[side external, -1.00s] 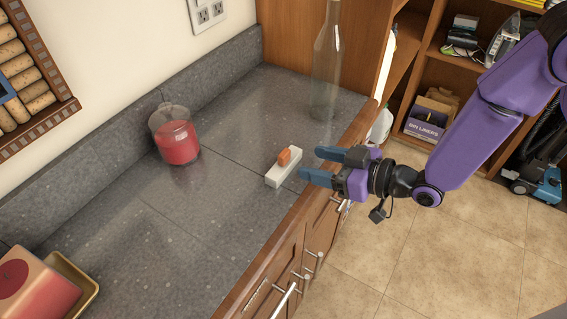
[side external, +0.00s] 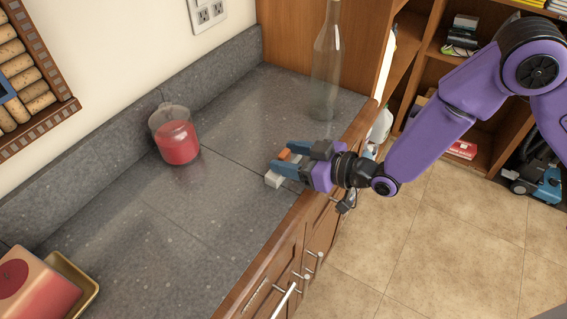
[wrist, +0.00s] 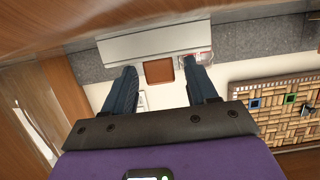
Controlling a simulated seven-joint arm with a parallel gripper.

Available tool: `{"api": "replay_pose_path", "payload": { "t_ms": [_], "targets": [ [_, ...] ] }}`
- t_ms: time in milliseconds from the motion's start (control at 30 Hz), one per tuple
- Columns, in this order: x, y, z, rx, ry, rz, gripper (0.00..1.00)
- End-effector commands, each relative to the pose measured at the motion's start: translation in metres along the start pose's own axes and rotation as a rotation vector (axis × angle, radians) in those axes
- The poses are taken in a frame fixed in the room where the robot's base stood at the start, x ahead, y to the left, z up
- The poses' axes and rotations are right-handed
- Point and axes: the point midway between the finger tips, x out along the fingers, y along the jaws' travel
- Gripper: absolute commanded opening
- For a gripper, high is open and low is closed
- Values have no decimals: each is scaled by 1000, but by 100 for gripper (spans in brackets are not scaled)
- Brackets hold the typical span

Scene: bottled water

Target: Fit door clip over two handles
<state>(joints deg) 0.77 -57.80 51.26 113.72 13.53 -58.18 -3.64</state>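The door clip is a white bar with an orange block on top; its white end (side external: 273,180) shows on the grey counter near the front edge. The orange block (side external: 284,154) shows between my fingers. My gripper (side external: 281,157) is over the clip, with one blue finger on each side of the block. In the wrist view the fingers (wrist: 160,70) are apart, with gaps beside the orange block (wrist: 158,71); the pale bar (wrist: 150,46) lies across just beyond the fingertips. Metal door handles (side external: 311,256) show on the wooden cabinet fronts below the counter.
A clear bottle (side external: 325,75) stands at the counter's far end. A red box on a gold tray (side external: 80,290) is at lower left. The middle counter is clear.

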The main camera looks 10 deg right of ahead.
Motion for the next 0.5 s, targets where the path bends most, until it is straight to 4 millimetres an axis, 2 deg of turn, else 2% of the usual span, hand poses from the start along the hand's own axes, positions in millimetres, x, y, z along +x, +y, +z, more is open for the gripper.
{"api": "replay_pose_path", "payload": {
  "t_ms": [33,133,167,233,267,500],
  "targets": [
    [0,0,0,0,0,0,44],
    [0,0,0,0,0,0,12],
    [0,0,0,0,0,0,9],
    [0,0,0,0,0,0,9],
    [0,0,0,0,0,0,5],
    [-3,0,-9,0,0,0,4]
  ]
}}
